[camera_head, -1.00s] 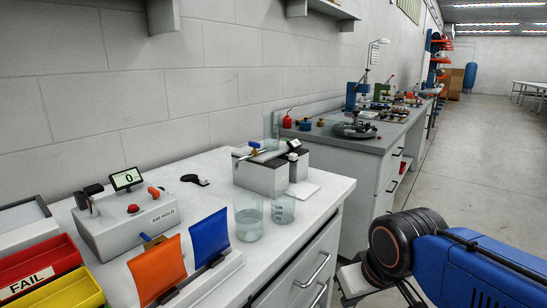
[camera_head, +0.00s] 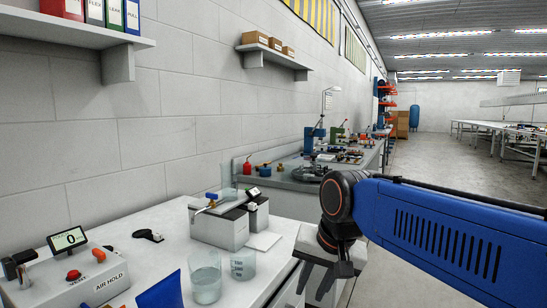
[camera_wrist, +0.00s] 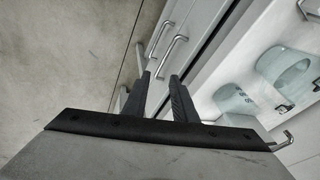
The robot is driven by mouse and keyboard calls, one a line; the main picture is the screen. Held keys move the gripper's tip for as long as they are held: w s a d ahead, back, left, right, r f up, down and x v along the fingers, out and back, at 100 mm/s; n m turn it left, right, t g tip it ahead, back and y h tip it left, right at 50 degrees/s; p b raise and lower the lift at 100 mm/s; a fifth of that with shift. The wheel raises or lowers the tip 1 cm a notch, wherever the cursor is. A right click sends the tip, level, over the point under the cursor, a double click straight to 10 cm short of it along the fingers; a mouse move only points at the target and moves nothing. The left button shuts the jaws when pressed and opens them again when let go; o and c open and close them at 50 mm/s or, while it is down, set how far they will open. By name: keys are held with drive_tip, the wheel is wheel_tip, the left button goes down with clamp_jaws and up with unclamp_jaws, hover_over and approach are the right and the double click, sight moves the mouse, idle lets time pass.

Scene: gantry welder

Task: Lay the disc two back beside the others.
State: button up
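I cannot make out disc two or the other discs in either current view. My gripper (camera_wrist: 159,80) shows in the wrist view with its two dark fingers apart and nothing between them. In the head view my gripper (camera_head: 322,284) hangs at the front right of the white bench (camera_head: 170,233), beside its edge and over the aisle side.
Two clear beakers (camera_head: 205,278) (camera_head: 243,264) stand near the bench's front edge. Behind them is a grey box unit (camera_head: 220,227). An AIR HOLD box (camera_head: 84,279) stands at left. Drawer handles (camera_wrist: 178,44) stick out of the bench front. A farther bench (camera_head: 290,183) carries equipment.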

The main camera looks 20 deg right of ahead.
drive_tip(key=w+r+m+y, duration=0.1)
drive_tip(key=w+r+m, duration=0.9)
drive_tip(key=r, duration=0.4)
drive_tip(key=m+y, duration=0.1)
drive_tip(key=m, duration=1)
approach(255, 208)
drive_tip(key=shift+g, duration=0.4)
drive_tip(key=x, duration=0.7)
drive_tip(key=shift+w, duration=0.45)
drive_tip(key=shift+c, duration=0.3)
clamp_jaws()
drive_tip(key=shift+d, duration=0.1)
drive_tip(key=s+d, duration=0.6)
drive_tip(key=s, duration=0.1)
drive_tip(key=shift+s, duration=0.2)
drive_tip(key=shift+d+r, duration=0.1)
